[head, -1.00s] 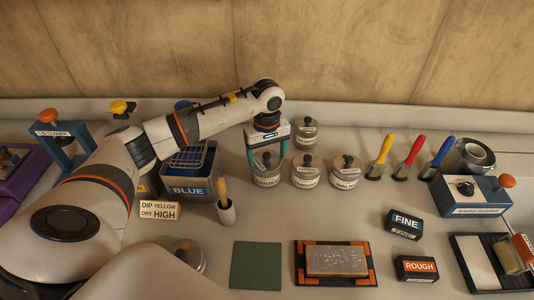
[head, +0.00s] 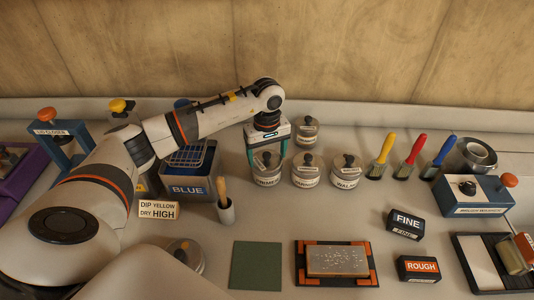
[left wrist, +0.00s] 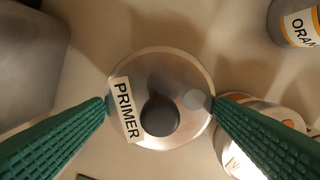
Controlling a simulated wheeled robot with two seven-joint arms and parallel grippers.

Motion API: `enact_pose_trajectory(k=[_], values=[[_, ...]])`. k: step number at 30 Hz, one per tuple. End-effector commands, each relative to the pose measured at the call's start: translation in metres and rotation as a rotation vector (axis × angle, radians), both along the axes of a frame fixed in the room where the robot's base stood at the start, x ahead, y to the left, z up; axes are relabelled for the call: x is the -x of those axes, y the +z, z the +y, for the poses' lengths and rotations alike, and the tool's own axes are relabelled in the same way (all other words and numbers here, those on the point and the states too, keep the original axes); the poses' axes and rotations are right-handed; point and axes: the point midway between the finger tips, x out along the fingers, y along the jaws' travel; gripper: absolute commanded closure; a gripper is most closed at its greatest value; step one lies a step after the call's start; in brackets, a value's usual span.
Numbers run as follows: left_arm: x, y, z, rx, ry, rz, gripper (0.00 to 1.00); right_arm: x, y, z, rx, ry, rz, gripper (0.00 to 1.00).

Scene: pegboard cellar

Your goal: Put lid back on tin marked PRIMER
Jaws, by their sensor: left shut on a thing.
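The tin marked PRIMER (head: 267,178) stands at the left of the front row of labelled tins in the head view. Its round metal lid (left wrist: 175,85), with a dark knob and a PRIMER label, fills the middle of the left wrist view. My left gripper (head: 267,158) points down over the tin, its green fingers shut on opposite sides of the lid's rim. The lid appears level on top of the tin; whether it is fully seated I cannot tell. The tin's body is mostly hidden in the wrist view. My right gripper is not in view.
Other lidded tins stand close to the right (head: 305,177) and behind (head: 306,133). The blue-labelled tub (head: 187,190) and a small cup with a wooden-handled tool (head: 226,212) are to the left. A green mat (head: 256,266) lies in front, with bare bench between.

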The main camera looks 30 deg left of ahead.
Motion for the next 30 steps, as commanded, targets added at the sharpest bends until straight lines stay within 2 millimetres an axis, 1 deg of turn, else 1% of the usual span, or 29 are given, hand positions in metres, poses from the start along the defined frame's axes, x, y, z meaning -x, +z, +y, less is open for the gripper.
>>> enact_pose_trajectory(k=[12, 13, 16, 17, 30], values=[[-0.0001, 0.0001, -0.0001, 0.0, 0.0, 0.0, 0.46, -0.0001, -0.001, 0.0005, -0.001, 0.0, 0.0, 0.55], [-0.0001, 0.0001, -0.0001, 0.0, 0.0, 0.0, 0.19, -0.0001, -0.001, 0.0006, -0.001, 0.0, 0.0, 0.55], [-0.0001, 0.0001, -0.0001, 0.0, 0.0, 0.0, 0.03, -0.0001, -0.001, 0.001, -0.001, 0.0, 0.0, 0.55], [-0.0001, 0.0, -0.0001, 0.0, 0.0, 0.0, 0.0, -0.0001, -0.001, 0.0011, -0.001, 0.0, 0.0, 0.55], [-0.0002, 0.0025, -0.0001, 0.0, 0.0, 0.0, 0.0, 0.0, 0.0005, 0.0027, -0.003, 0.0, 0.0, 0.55]])
